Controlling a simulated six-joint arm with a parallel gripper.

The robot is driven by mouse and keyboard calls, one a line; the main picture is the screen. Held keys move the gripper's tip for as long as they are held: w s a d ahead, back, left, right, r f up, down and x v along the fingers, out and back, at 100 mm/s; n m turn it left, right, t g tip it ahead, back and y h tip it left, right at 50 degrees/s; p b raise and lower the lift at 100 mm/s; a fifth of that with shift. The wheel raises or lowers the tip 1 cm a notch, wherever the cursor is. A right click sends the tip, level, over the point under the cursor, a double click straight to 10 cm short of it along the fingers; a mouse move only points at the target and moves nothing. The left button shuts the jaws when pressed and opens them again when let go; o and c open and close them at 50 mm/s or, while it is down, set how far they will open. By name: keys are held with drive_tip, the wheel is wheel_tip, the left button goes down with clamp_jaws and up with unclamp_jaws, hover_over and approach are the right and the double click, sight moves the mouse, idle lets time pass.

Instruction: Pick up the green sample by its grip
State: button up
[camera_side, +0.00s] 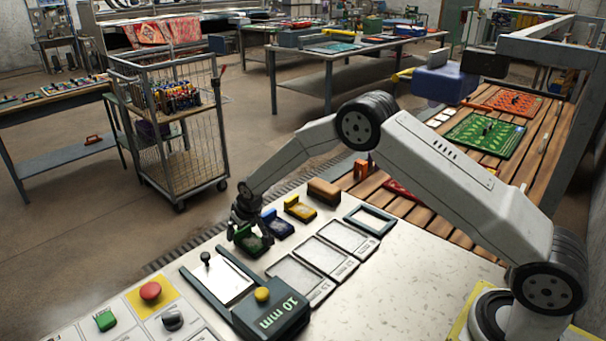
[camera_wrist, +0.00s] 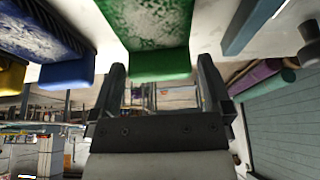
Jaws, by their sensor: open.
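The green sample (camera_side: 254,245) lies on the pale worktop at the left end of a short row. It is a flat plate with a speckled grey-white face. My gripper (camera_side: 245,231) is directly over it, pointing down. In the wrist view, the green sample's solid green end (camera_wrist: 158,66), which looks like its grip, shows between my two spread fingers. There is a gap on each side, and the fingers hold nothing. My gripper hides part of the sample in the side view.
The blue sample (camera_side: 277,226) sits close beside the green one, then the yellow sample (camera_side: 300,209) and a brown block (camera_side: 324,191). A framed slot (camera_side: 225,280) and a dark box marked 10 mm (camera_side: 275,315) stand nearer. Rectangular outlined panels (camera_side: 298,277) lie to the right.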

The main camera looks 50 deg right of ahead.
sight(256, 242)
drive_tip(key=c, duration=1)
drive_tip(key=shift+r, duration=0.2)
drive_tip(key=shift+c, duration=0.2)
drive_tip(key=shift+r, duration=0.55)
drive_tip(key=s+r, duration=1.1)
drive_tip(key=s, duration=0.3)
drive_tip(key=shift+d+r, duration=0.25)
drive_tip(key=shift+d, duration=0.2)
